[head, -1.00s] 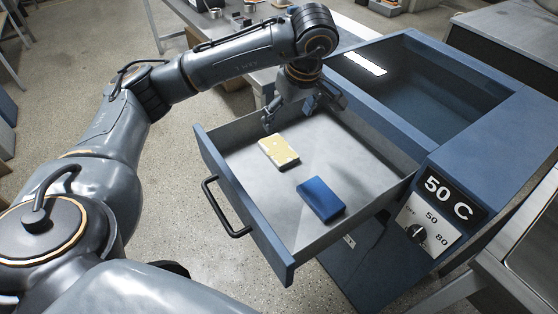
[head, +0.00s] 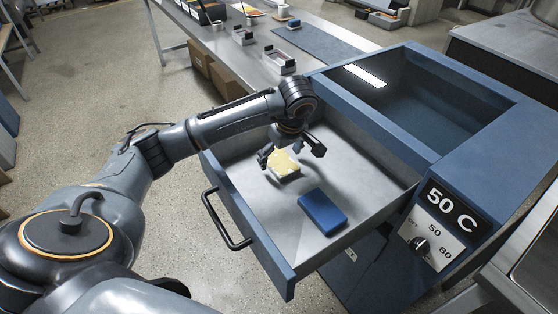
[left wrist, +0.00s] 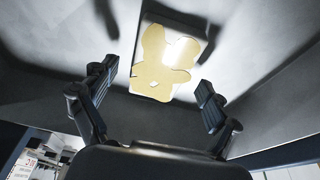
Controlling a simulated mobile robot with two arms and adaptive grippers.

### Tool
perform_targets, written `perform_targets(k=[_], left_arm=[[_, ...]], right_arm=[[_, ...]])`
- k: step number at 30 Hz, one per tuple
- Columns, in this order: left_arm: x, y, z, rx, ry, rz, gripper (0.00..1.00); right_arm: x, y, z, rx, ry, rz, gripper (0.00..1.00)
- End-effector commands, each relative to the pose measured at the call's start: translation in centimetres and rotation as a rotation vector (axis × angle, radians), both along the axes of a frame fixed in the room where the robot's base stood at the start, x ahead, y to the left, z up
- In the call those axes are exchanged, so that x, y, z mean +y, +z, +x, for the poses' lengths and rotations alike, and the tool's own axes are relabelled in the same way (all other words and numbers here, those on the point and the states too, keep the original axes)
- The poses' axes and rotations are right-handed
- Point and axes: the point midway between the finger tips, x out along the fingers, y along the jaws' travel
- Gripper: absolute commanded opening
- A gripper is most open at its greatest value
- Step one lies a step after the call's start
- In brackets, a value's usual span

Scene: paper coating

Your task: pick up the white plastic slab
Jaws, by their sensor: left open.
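The white plastic slab (head: 284,166) lies flat in the open drawer, its top mostly covered by a yellow patch. In the left wrist view the slab (left wrist: 166,62) shows white edges around the yellow. My left gripper (head: 292,156) is open and empty above the slab and hides part of its far side. In the left wrist view its fingers (left wrist: 157,78) are spread to either side of the slab's near end, with visible gaps.
A blue block (head: 322,212) lies in the drawer (head: 375,195), nearer the front right. The drawer walls surround both. A blue oven (head: 455,165) reading 50 C stands at right. A metal table (head: 225,45) with small items is behind.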

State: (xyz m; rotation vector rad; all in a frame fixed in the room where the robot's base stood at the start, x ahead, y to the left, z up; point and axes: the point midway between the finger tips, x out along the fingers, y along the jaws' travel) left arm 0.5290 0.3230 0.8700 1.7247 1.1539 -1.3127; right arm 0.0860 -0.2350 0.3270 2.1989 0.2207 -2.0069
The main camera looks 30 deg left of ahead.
Motion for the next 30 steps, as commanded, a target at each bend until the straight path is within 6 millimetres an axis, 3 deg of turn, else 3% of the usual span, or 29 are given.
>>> perform_targets(k=[10,19,30], left_arm=[[0.22,-0.98,0.09,-0.001,-0.001,0.000,0.88],[0.22,-0.96,0.09,-0.001,-0.001,0.000,0.27],[0.23,-0.43,0.18,-0.004,-0.001,0.000,0.25]], right_arm=[[-0.01,0.07,0.00,0.000,0.000,0.000,0.40],[-0.02,0.07,0.00,0.000,0.000,0.000,0.40],[-0.03,-0.10,0.02,0.000,0.000,0.000,0.40]])
